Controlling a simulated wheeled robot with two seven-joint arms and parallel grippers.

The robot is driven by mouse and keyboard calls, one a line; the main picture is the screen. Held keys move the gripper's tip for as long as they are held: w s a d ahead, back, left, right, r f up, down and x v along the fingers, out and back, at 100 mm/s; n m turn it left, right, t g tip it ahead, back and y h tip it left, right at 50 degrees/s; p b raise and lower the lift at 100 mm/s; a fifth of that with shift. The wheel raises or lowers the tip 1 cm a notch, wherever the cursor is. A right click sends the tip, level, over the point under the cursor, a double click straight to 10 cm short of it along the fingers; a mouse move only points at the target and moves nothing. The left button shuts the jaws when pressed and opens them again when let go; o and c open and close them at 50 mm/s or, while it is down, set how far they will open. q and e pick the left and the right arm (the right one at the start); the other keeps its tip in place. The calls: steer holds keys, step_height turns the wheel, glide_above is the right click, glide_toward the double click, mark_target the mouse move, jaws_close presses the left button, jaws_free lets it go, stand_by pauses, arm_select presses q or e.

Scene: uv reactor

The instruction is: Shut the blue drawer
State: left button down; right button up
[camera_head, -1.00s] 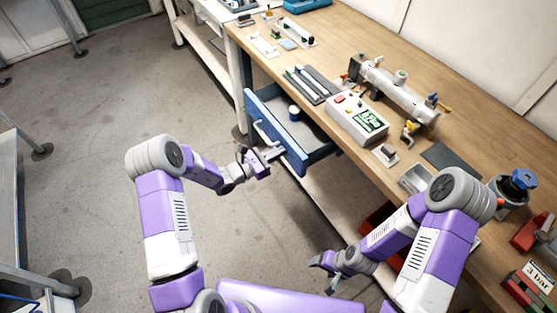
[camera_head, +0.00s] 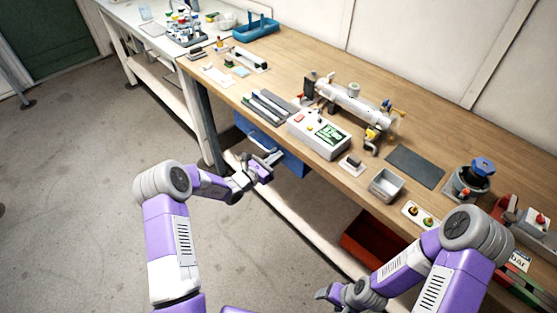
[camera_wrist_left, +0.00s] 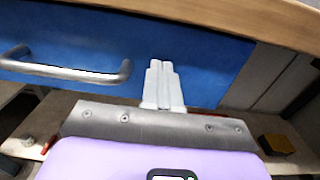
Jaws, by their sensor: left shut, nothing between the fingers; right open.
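The blue drawer (camera_head: 290,157) is under the front edge of the wooden bench, its front close beneath the tabletop, with no open interior showing. In the left wrist view its blue front (camera_wrist_left: 205,62) fills the upper part, with a grey bar handle (camera_wrist_left: 75,72) at the left. My left gripper (camera_head: 272,160) is shut and empty, its fingertips at the drawer front, to the right of the handle; in the wrist view its fingers (camera_wrist_left: 160,66) overlap the blue panel. I cannot tell whether they touch it. My right gripper (camera_head: 328,293) is open and empty, low in front of the bench.
The wooden bench top (camera_head: 285,75) carries a white control box (camera_head: 318,134), a metal reactor tube (camera_head: 355,107) and a grey tray (camera_head: 386,186). A red bin (camera_head: 372,245) sits below the bench. Floor to the left is clear.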

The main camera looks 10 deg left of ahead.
arm_select(q)
steer(key=shift+w+d+r, duration=0.15)
steer(key=shift+d+r, duration=0.05)
steer(key=shift+r, duration=0.05)
steer(key=p+v, duration=0.3)
steer(key=v, duration=1.1)
steer(key=s+d+f+m+g+h, duration=0.3)
steer(key=s+d+f+m+g, duration=0.6)
steer(key=s+d, duration=0.4)
steer(key=s+d+f+m+g+y, duration=0.1)
steer(key=s+f+m+g+y, duration=0.4)
steer(key=s+m, duration=0.9)
steer(key=shift+f+m+y, duration=1.45)
steer(key=shift+m+y, duration=0.25)
steer(key=shift+y, duration=0.1)
